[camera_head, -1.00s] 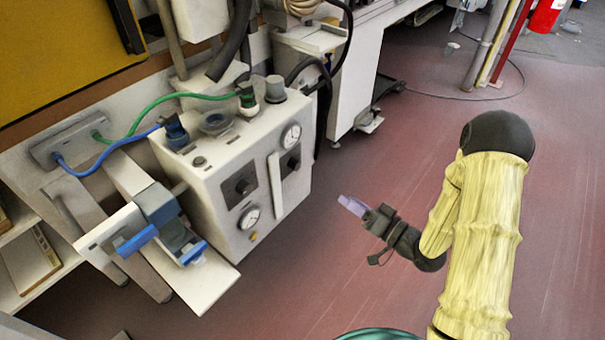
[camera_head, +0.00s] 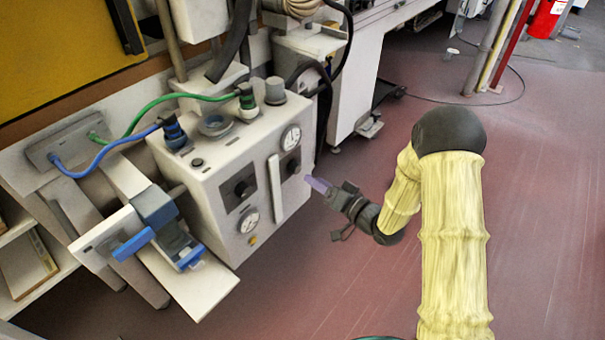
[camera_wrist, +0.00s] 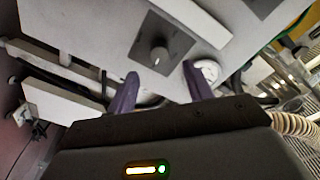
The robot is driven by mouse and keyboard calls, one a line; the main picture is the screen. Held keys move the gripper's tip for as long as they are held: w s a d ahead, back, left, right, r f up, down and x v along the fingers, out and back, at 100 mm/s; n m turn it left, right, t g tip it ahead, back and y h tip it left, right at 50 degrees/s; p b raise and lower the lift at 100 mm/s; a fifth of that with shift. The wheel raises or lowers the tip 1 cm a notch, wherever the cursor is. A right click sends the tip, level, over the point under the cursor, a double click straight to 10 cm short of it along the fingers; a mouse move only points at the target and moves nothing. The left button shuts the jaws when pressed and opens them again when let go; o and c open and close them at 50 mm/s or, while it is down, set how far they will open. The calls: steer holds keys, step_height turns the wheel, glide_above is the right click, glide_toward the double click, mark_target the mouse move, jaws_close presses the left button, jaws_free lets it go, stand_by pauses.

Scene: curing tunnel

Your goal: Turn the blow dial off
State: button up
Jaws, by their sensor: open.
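Two black dials sit on the front of a white control box (camera_head: 205,190): a left dial (camera_head: 243,187) and a right dial (camera_head: 293,167), each on a dark plate. I can read no label saying which is the blow dial. My gripper (camera_head: 317,184) is open and empty, just right of the box near the right dial. In the wrist view a dial (camera_wrist: 159,54) on its dark plate lies ahead between the two purple fingertips (camera_wrist: 160,72), apart from them. Its pointer setting is too small to read.
A white vertical bar (camera_head: 275,188) stands between the dials. An upper gauge (camera_head: 291,138) and a lower gauge (camera_head: 249,219) are close by. A shelf with blue clamps (camera_head: 188,257) juts out at left.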

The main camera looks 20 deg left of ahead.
mark_target(298, 170)
steer(key=b+x, duration=0.1)
steer(key=x, duration=0.5)
steer(key=shift+w+a, duration=0.1)
steer(key=shift+a, duration=0.05)
steer(key=c, duration=1)
steer(key=shift+o, duration=0.2)
